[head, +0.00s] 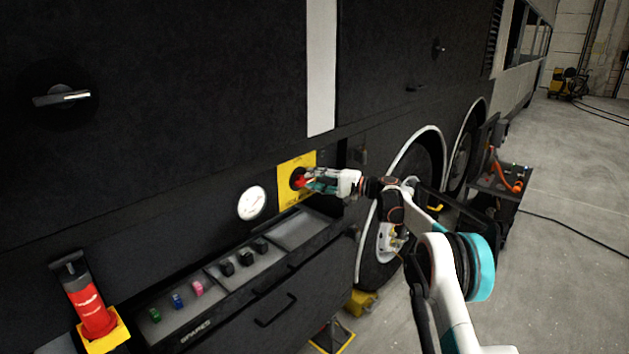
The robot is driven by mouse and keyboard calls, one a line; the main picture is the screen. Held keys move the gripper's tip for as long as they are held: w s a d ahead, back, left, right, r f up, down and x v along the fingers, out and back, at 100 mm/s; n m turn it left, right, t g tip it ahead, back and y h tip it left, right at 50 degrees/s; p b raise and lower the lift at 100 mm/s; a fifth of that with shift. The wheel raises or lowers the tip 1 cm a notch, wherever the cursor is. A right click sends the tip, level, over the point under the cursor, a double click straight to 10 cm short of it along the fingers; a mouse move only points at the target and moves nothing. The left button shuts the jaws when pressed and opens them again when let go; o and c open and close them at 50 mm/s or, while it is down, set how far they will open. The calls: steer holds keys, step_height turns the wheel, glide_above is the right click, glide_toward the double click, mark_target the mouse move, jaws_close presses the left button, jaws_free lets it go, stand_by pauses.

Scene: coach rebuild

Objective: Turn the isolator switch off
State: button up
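The isolator switch (297,178) has a red handle on a yellow plate (286,200), mounted on the dark side of the coach. My gripper (307,181) is at the red handle, with its fingers reaching in from the right. The fingers overlap the handle in the head view, and it is too small to tell whether they are closed on it. The handle's exact angle is partly hidden by the fingers.
A white round gauge (252,203) is left of the plate. Below is a spares cabinet (262,290) with small coloured parts on top. A red cylinder (90,310) stands in a yellow holder at lower left. Coach wheels (380,245) are right of the gripper.

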steer(key=v, duration=1.2)
steer(key=s+a+r+h+b, duration=0.1)
steer(key=s+r+h, duration=0.4)
steer(key=s+r, duration=0.4)
steer(key=s+d+h+b, duration=0.2)
steer(key=s+h, duration=0.2)
steer(key=s, duration=1.2)
steer(key=s+d+f+n+t+h, duration=0.1)
steer(key=s+d+f, duration=0.3)
steer(key=s, duration=0.6)
steer(key=s+d+f+n+h+b, duration=0.1)
steer(key=s+d+f+h, duration=0.3)
steer(key=s, duration=0.7)
steer(key=s+d+f+n+t+h, duration=0.1)
steer(key=s+d+f+h, duration=0.2)
steer(key=s, duration=0.7)
steer(key=shift+s+d+f+t+b, duration=0.3)
steer(key=shift+d+f+b, duration=0.05)
steer(key=shift+d+f, duration=0.35)
